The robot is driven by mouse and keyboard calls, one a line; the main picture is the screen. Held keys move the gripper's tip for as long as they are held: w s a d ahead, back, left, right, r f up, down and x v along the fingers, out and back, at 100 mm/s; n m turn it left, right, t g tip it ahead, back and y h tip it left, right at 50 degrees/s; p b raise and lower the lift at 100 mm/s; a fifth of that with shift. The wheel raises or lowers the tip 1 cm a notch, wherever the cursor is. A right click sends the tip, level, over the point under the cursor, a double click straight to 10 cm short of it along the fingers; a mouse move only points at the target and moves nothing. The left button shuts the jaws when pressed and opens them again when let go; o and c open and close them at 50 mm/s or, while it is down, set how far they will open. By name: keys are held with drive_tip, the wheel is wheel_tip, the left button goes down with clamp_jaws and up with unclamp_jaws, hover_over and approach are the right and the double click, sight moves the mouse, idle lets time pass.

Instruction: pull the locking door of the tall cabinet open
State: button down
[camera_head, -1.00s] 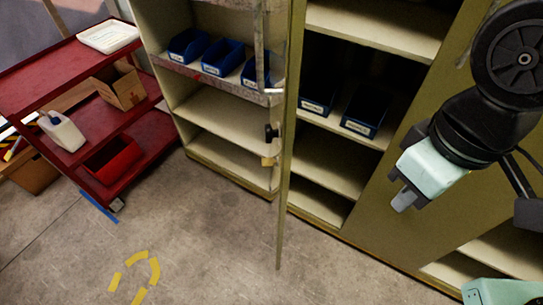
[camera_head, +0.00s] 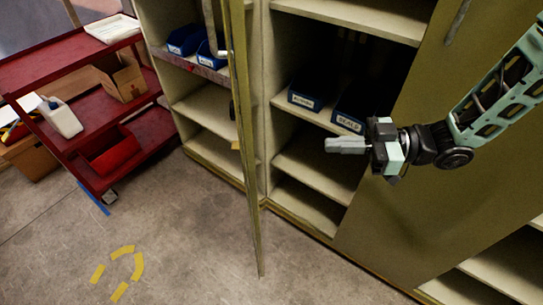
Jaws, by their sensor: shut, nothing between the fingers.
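The locking door (camera_head: 243,130) of the tall olive cabinet stands open and is seen nearly edge-on. It juts out from the cabinet front toward me, with its lower corner over the floor. A dark handle (camera_head: 233,109) and a small brass-coloured padlock (camera_head: 235,145) show only partly at its left side. The bay right of the door is uncovered, with shelves and blue bins (camera_head: 307,92). My gripper (camera_head: 328,145) is shut and empty, pointing left in front of this bay. It is right of the door, with a clear gap between them.
A wide olive panel (camera_head: 410,215) with a handle covers the cabinet to the right. An open shelved bay (camera_head: 212,110) is behind the door at the left. A red cart (camera_head: 80,140) with boxes and a jug stands further left. The floor (camera_head: 190,240) in front is clear.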

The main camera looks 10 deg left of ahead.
drive_tip(key=s+g+y, duration=0.1)
drive_tip(key=g, duration=0.1)
drive_tip(key=p, duration=0.4)
approach(254, 151)
drive_tip(key=shift+n, duration=0.3)
drive_tip(key=x, duration=0.5)
drive_tip(key=shift+a, duration=0.25)
drive_tip(key=shift+s+a, duration=0.15)
drive_tip(key=shift+a, duration=0.55)
